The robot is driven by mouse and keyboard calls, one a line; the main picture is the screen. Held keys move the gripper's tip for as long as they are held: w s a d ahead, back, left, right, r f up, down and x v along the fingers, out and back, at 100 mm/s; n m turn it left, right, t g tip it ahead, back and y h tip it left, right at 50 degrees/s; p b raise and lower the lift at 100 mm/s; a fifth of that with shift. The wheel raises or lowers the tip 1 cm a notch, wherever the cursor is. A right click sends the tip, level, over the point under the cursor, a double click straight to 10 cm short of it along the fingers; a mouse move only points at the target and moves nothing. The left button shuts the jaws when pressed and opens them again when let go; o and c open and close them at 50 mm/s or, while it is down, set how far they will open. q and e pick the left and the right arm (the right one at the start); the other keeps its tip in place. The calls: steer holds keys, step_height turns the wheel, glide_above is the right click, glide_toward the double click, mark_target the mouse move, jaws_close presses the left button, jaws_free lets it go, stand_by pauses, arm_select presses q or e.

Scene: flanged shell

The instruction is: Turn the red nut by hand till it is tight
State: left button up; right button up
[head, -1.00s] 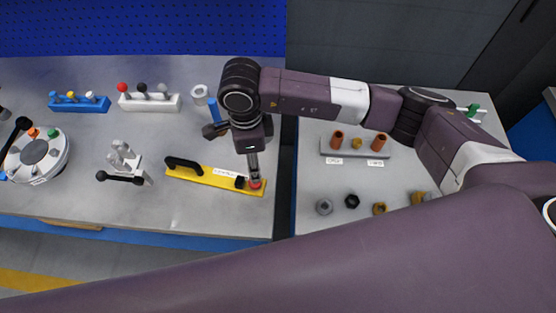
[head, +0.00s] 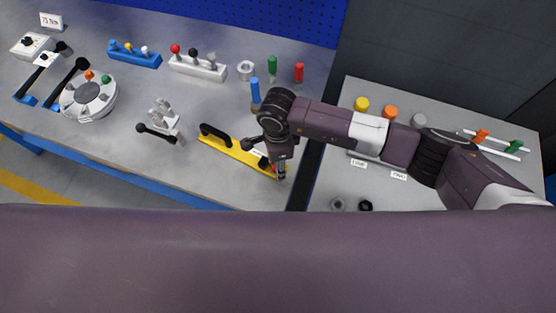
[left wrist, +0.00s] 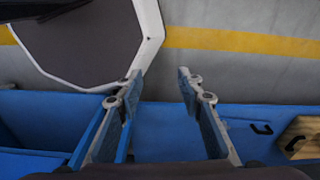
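The red nut (head: 273,168) is at the right end of the yellow bar (head: 225,150) on the left table, and only a little red shows behind my fingers. The bar also carries a black handle (head: 214,133) and a white label. My right gripper (head: 281,175) points down at the nut from above. Its fingers look close together, but the head view is too small to tell whether they grip the nut. My left gripper (left wrist: 162,73) is open and empty in the left wrist view, its fingers apart above the floor and a blue edge. It does not show in the head view.
A grey clamp with a black lever (head: 160,125) stands left of the bar. A blue peg (head: 255,92) stands behind my right wrist. A dark gap separates the two tables. My purple arm link fills the foreground.

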steer(key=c, duration=1.2)
arm_select(q)
steer(key=shift+a, duration=0.7)
arm_select(e)
steer(key=shift+o, duration=0.2)
arm_select(q)
steer(key=shift+f, duration=0.15)
arm_select(e)
jaws_close()
steer(key=m+b, duration=0.3)
steer(key=shift+f+m, duration=0.15)
steer(key=shift+m, duration=0.25)
steer(key=m+b, duration=0.2)
steer(key=m, duration=0.1)
arm_select(q)
steer(key=shift+d+f+b, duration=0.15)
steer(key=shift+f+b, duration=0.35)
steer(key=shift+f, duration=2.4)
arm_select(e)
steer(key=shift+r+m, duration=0.2)
steer(key=shift+m, duration=1)
arm_select(q)
steer(key=shift+w, duration=0.1)
